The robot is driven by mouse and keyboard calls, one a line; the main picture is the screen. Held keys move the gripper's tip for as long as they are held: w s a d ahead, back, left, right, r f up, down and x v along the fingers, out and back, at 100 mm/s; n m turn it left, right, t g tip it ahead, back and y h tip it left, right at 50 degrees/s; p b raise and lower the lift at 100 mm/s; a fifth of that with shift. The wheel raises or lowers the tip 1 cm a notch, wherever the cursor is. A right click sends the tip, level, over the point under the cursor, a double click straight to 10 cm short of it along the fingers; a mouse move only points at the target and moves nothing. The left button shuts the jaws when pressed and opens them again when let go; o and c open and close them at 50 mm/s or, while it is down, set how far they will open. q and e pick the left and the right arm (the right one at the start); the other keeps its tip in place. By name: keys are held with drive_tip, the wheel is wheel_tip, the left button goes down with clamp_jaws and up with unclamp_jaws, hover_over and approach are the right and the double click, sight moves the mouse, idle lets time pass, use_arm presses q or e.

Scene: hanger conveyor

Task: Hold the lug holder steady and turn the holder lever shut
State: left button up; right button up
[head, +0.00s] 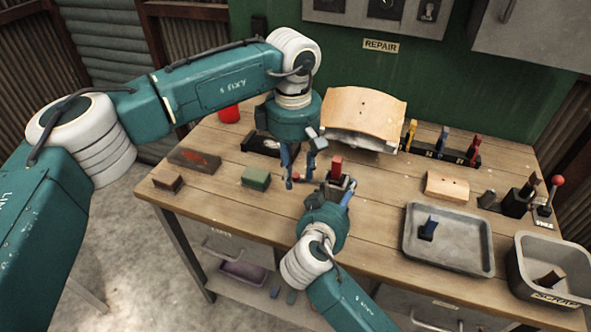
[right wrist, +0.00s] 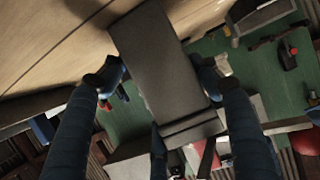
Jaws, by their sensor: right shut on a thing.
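The lug holder (head: 345,181) is a small dark block on the wooden bench, with a red piece (head: 337,166) standing up on it. My right gripper (head: 335,188) is shut on the holder from the near side. In the right wrist view the dark grey body of the holder (right wrist: 160,65) lies between the right gripper's two fingers (right wrist: 160,78). My left gripper (head: 299,180) points down just left of the holder, its fingers apart and nothing seen between them. I cannot make out the holder lever clearly; the grippers partly hide the holder.
A curved wooden form (head: 366,105) stands behind the holder. A dark rack (head: 428,147) with several coloured pieces is at the back right. A grey tray (head: 462,262), a grey bin (head: 580,262) and a red-knobbed lever (head: 557,181) are to the right. A green block (head: 255,177) lies left.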

sight(300, 181)
use_arm(q)
drive_tip(key=shift+f, duration=0.25)
clamp_jaws()
drive_tip(key=shift+s, duration=0.1)
drive_tip(key=shift+s+d+r+n, duration=0.15)
drive_tip(key=shift+s+n, duration=0.35)
drive_tip(key=shift+n, duration=0.55)
drive_tip(key=shift+s+d+f+n, duration=0.1)
drive_tip(key=shift+s+n, duration=0.4)
drive_tip(key=shift+n, duration=0.5)
drive_tip(key=shift+s+d+r+n, duration=0.15)
drive_tip(key=shift+s+n, duration=0.35)
drive_tip(key=shift+n, duration=0.55)
drive_tip(key=shift+f, duration=0.1)
